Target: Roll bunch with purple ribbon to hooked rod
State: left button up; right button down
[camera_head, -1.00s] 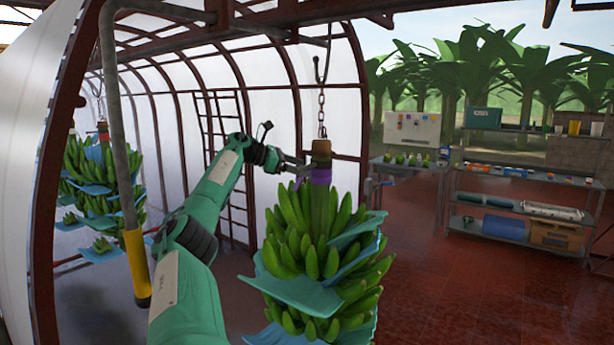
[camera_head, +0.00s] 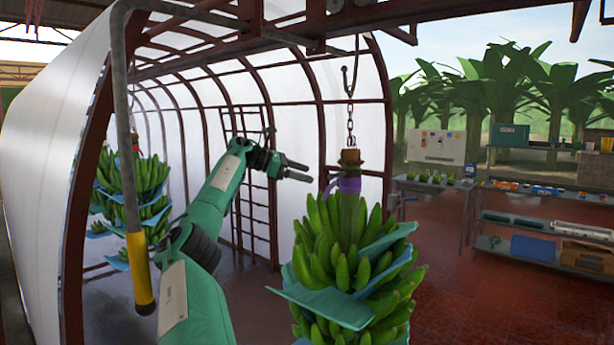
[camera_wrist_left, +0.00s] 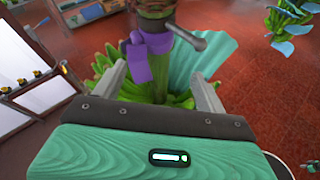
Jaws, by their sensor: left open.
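The bunch with purple ribbon (camera_head: 350,260) hangs upright by a chain (camera_head: 350,125) from the overhead rail, with blue sheets between its green fruit. Its purple ribbon (camera_head: 346,186) is around the stem top and also shows in the left wrist view (camera_wrist_left: 152,45). My left gripper (camera_head: 308,172) is open and empty, just left of the ribbon with a small gap. In the left wrist view the stem stands beyond the spread fingers (camera_wrist_left: 160,88). The hooked rod (camera_head: 131,150), grey with a yellow grip, hangs at the left. My right gripper is out of view.
Another bunch (camera_head: 150,195) hangs behind the hooked rod. The overhead rail (camera_head: 220,48) runs beneath the curved white tunnel. A bench (camera_head: 436,185) and shelves (camera_head: 540,233) stand at the right. The red floor (camera_head: 475,300) between them and the bunch is clear.

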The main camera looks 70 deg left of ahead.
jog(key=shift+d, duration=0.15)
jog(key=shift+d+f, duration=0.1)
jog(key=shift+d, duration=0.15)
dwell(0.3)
